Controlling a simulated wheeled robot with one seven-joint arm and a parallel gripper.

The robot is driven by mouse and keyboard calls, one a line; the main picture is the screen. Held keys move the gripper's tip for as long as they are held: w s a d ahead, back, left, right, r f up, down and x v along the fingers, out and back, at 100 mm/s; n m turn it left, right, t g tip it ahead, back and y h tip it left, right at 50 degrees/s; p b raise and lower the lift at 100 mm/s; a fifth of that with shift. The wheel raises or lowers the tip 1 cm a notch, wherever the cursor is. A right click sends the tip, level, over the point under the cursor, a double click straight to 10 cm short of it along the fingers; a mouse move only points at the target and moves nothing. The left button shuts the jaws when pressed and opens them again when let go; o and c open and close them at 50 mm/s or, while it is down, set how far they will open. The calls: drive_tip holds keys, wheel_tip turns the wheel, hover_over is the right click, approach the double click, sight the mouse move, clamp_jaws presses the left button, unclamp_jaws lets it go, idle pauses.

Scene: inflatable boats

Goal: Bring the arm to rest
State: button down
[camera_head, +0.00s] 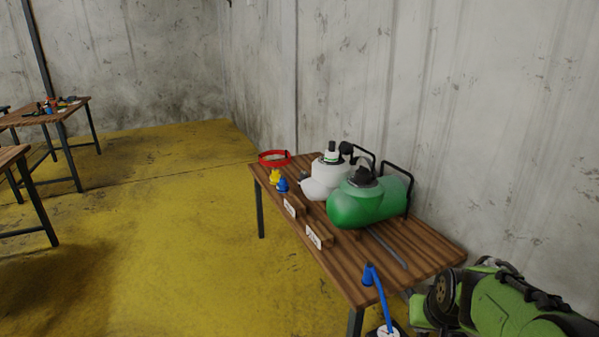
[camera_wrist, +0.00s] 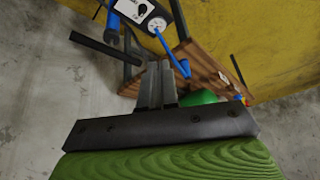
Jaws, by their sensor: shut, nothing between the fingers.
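My gripper (camera_wrist: 159,70) shows in the wrist view with its two grey fingers together and nothing between them. Its fingers point toward the wooden table (camera_wrist: 203,62), which appears tilted in that view. My green arm is folded at the lower right of the head view, beside the near right end of the table (camera_head: 420,240) and close to the wall. My fingers cannot be made out in the head view. In the wrist view the fingers overlap the table's edge in the picture; I cannot tell how large the gap is.
A green tank (camera_head: 357,206) and a white tank (camera_head: 325,175) stand on the table with a red ring (camera_head: 274,158) behind. A blue hose (camera_head: 378,289) rises at the near end. The wall (camera_head: 490,120) is close on the right.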

drive_tip(key=s+a+r+n, duration=0.1)
drive_tip(key=s+a+r, duration=0.25)
drive_tip(key=s, duration=0.35)
drive_tip(key=s+a+r+n, duration=0.1)
drive_tip(key=s+a+r, duration=0.1)
drive_tip(key=s+a, duration=0.35)
drive_tip(key=s+a+r+n, duration=0.1)
drive_tip(key=s+a+r, duration=0.1)
drive_tip(key=s, duration=0.6)
wheel_tip(320, 180, up, 18)
drive_tip(key=p, duration=1.7)
drive_tip(key=shift+w+d+f+y+p, duration=0.15)
drive_tip(key=shift+w+d+y+p, duration=0.05)
drive_tip(key=shift+y+p, duration=0.2)
